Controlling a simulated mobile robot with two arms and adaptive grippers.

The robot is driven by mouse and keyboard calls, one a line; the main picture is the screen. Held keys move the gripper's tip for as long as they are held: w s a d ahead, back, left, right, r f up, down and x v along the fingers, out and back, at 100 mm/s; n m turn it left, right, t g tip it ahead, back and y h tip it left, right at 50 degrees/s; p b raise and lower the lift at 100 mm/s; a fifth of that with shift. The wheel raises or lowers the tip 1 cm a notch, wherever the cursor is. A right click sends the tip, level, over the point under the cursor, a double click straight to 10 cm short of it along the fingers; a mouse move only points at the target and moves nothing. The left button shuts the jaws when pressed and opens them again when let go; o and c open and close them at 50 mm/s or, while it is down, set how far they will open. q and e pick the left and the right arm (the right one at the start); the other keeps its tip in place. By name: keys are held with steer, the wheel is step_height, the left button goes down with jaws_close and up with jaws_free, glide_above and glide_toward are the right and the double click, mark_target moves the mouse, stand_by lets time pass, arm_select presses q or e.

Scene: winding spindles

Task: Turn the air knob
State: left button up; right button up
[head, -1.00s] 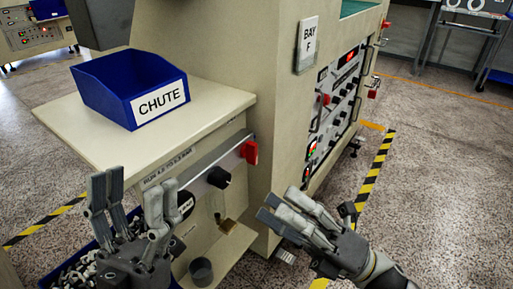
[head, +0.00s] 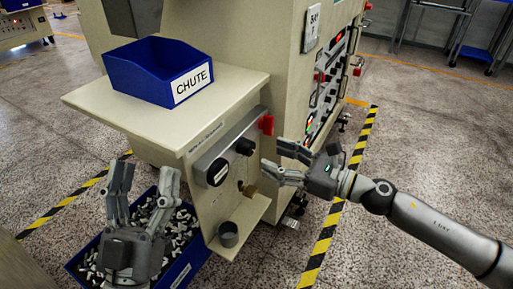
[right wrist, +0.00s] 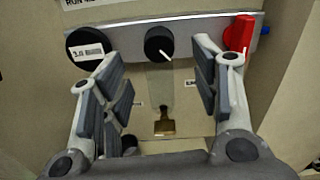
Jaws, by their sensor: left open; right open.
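A black round knob with a white pointer line, likely the air knob (head: 245,146), sits on a grey strip on the side panel under the shelf. In the right wrist view the knob (right wrist: 158,44) is between a round gauge (right wrist: 87,47) and a red handle (right wrist: 240,34). My right gripper (head: 272,158) is open and points at the panel, just right of the knob. In the wrist view its open fingers (right wrist: 147,62) frame the knob, apparently without touching it. My left gripper (head: 146,170) is open and empty, fingers up, over a blue bin.
A blue CHUTE tray (head: 150,70) stands on the shelf (head: 225,100) above the panel. A brass-coloured padlock-like part (right wrist: 165,128) hangs below the knob. The blue bin (head: 183,272) holds many small parts.

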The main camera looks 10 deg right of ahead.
mark_target(252, 149)
arm_select(q)
steer(key=shift+w+f+g+p, duration=0.15)
steer(key=shift+w+f+g, duration=0.35)
steer(key=shift+f, duration=0.2)
steer(key=shift+w+f+g+p, duration=0.15)
steer(key=shift+w+f+g, duration=0.25)
steer(key=shift+f+g, duration=0.25)
arm_select(e)
steer(key=shift+x, duration=3)
steer(key=c, duration=1)
steer(key=m+p, duration=0.2)
steer(key=shift+m, duration=0.3)
steer(key=shift+c, duration=0.2)
arm_select(q)
steer(key=s+a+f+g+y+p, duration=0.1)
steer(key=f+g+y, duration=0.1)
steer(key=f+g, duration=0.3)
steer(key=s+a+f+g+y+p, duration=0.1)
steer(key=f+g, duration=0.5)
steer(key=f, duration=0.7)
steer(key=shift+a+n+y, duration=0.3)
steer(key=shift+a+y, duration=0.2)
steer(key=shift+y, duration=0.2)
arm_select(e)
steer(key=m, duration=0.3)
steer(key=o, duration=1)
steer(key=shift+o, duration=0.2)
steer(key=shift+d, duration=0.1)
steer(key=v, duration=1.2)
